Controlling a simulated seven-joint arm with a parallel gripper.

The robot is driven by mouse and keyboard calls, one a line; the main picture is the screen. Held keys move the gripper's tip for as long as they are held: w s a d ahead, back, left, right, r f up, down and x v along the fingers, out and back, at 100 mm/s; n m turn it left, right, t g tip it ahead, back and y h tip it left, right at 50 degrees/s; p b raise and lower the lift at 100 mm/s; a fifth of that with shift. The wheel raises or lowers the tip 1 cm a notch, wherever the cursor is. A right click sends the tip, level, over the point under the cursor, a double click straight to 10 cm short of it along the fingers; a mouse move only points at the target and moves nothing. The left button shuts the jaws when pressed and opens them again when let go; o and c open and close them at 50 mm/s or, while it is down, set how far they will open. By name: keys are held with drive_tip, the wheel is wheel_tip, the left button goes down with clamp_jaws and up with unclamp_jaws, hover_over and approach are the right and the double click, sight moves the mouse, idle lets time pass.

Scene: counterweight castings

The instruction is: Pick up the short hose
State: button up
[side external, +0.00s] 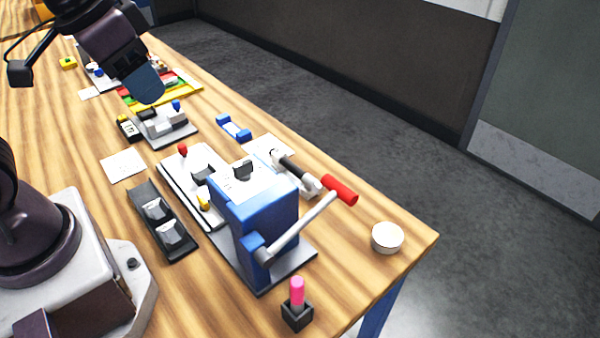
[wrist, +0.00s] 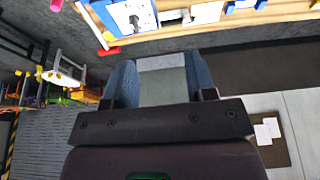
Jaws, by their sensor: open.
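A black tube with pale metal-looking ends (side external: 292,166) lies behind the blue press, near the table's far edge, in the side external view; it looks like the short hose. Its right end is close to the press's red handle (side external: 340,190), and I cannot tell if they touch. My gripper (side external: 150,88) is raised at the upper left, well away from the tube. In the wrist view my gripper (wrist: 161,80) is open, with nothing seen held between its blue fingers.
The blue press (side external: 268,215) with its white lever stands between the tube and my base. A white round tin (side external: 387,237), a pink-topped holder (side external: 297,303), a black two-part tray (side external: 162,218) and a blue bracket (side external: 233,128) are around it. The table's right corner is mostly bare.

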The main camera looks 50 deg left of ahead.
drive_tip(key=w+f+n+g, duration=0.35)
drive_tip(key=w+f, duration=0.35)
drive_tip(key=w, duration=0.5)
drive_tip(key=n, duration=1.5)
hover_over(293, 164)
wheel_tip(293, 164, down, 11)
drive_tip(key=shift+m+g, duration=0.25)
wheel_tip(293, 164, down, 12)
drive_tip(key=shift+d+f, duration=0.1)
drive_tip(key=shift+f, duration=0.15)
clamp_jaws()
